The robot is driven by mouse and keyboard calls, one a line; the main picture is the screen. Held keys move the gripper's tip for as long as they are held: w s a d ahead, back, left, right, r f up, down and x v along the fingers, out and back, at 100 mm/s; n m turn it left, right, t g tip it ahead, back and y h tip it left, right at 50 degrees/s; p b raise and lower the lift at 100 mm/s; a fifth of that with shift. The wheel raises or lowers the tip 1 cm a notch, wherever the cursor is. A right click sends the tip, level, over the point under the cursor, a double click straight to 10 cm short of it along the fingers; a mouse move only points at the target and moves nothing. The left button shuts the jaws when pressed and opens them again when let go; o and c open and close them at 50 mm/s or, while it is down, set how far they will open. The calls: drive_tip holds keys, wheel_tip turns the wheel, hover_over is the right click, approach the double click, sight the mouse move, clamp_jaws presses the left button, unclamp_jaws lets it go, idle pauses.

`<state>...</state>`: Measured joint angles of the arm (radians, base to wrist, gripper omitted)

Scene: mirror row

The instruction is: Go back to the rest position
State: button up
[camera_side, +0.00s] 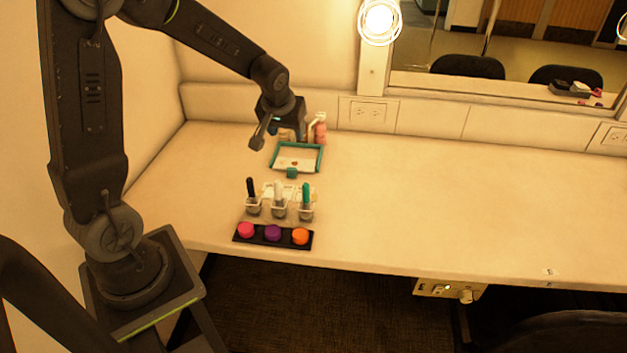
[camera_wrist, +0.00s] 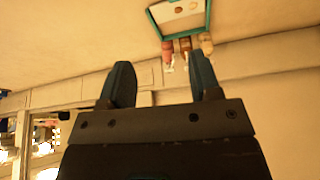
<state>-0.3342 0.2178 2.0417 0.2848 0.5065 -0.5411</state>
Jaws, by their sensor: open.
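My gripper (camera_side: 279,132) hangs over the back of the counter, near the teal-rimmed tray (camera_side: 320,158). In the wrist view my gripper (camera_wrist: 164,85) has its two dark fingers apart with nothing between them. The tray (camera_wrist: 207,24) shows there beyond the fingertips, with a few small pieces on its pale floor. Several bottles (camera_side: 320,131) stand behind the tray, partly hidden by my gripper. They also show in the wrist view (camera_wrist: 206,44).
Three small cups with a black brush (camera_side: 250,188), a white brush (camera_side: 278,189) and a teal brush (camera_side: 306,194) stand nearer the front. A black strip (camera_side: 240,238) holds pink, purple and orange pots at the front edge. The counter (camera_side: 440,200) is clear to the right.

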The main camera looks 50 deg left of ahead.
drive_tip(key=s+d+r+m+t+h, duration=0.1)
drive_tip(key=s+d+r+m, duration=0.2)
drive_tip(key=s+d+r, duration=0.2)
drive_tip(key=s+d+r+m+h, duration=0.2)
drive_tip(key=s+d+r+m, duration=0.2)
drive_tip(key=s+d, duration=0.7)
drive_tip(key=s+r, duration=0.2)
drive_tip(key=s, duration=0.2)
drive_tip(key=shift+d+r+t, duration=0.2)
drive_tip(key=shift+r+t, duration=0.05)
drive_tip(key=shift+t, duration=0.15)
